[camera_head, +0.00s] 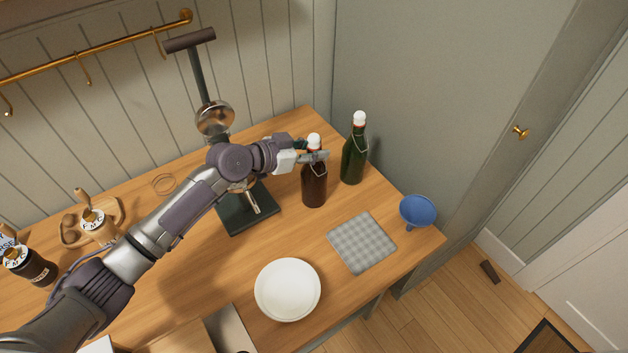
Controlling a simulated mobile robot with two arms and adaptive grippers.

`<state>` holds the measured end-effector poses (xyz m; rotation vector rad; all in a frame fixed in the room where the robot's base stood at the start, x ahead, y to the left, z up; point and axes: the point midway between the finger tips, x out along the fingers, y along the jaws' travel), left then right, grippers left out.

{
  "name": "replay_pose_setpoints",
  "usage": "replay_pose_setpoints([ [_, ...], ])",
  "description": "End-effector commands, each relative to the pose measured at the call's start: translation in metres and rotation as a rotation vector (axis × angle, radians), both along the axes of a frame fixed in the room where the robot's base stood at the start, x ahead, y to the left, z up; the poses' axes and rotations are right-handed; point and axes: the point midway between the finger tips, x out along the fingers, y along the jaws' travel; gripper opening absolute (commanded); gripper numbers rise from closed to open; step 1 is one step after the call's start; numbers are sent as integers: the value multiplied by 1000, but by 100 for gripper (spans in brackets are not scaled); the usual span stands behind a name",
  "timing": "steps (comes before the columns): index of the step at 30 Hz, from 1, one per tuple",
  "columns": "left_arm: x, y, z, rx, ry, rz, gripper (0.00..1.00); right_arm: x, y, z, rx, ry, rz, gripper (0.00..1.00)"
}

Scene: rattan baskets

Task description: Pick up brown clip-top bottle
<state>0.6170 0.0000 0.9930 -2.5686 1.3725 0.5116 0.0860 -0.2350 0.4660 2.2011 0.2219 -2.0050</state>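The brown clip-top bottle (314,187) stands upright on the wooden counter, with a white stopper and wire clip at its top. My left gripper (318,157) is at the bottle's neck, just below the stopper. One finger shows across the front of the neck. The other finger is mostly hidden, so I cannot tell whether the gripper is closed on the neck. My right gripper is not in view.
A green clip-top bottle (353,160) stands close on the right. A metal press with a dark base (247,216) stands behind my arm.

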Motion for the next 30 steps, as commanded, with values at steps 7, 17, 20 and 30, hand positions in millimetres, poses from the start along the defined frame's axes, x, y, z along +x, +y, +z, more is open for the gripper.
replay_pose_setpoints([
  [7,0,0,0,0,0,0,0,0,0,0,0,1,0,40],
  [17,1,0,4,-4,-4,1,0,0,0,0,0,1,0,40],
  [20,1,0,6,-4,-7,0,0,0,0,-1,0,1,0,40],
  [30,1,0,30,-4,-9,-1,0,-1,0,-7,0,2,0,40],
])
